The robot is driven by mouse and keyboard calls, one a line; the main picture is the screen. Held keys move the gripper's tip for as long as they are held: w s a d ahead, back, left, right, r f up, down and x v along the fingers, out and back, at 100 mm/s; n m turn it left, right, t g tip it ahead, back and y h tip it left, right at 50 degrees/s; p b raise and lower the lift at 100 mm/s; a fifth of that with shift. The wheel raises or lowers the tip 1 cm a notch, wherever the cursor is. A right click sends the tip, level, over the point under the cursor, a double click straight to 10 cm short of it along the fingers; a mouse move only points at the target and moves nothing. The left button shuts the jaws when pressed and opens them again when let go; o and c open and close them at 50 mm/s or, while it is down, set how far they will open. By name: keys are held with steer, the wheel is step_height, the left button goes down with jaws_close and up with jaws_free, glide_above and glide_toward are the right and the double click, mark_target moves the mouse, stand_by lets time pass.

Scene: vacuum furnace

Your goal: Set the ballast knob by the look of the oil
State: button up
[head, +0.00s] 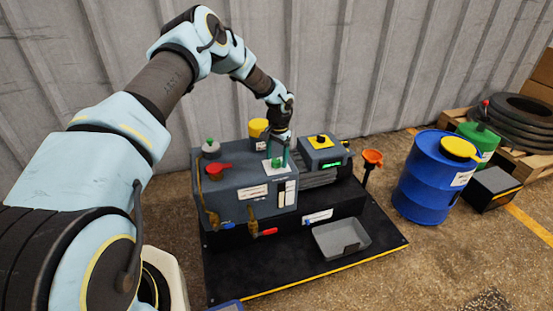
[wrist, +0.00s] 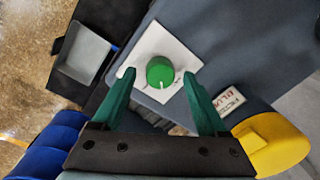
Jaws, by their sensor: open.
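The green ballast knob (wrist: 160,71) sits on a white square plate (wrist: 183,57) on top of the grey pump housing (head: 231,181). A white pointer line shows on the knob's lower edge in the wrist view. My gripper (wrist: 158,77) is open above the knob, with one green finger at each side and a gap to each. In the head view my gripper (head: 277,154) points down over the plate. A pale sight window (head: 286,193) is on the housing's front; the oil's look in it is too small to tell.
A red knob (head: 218,169), a grey cap (head: 211,148) and a yellow cap (head: 258,127) stand around the housing top. A grey tray (head: 341,238) lies on the black base. A blue drum (head: 430,185) stands right.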

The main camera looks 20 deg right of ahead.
steer(key=shift+f, duration=0.25)
jaws_close()
stand_by(0.5)
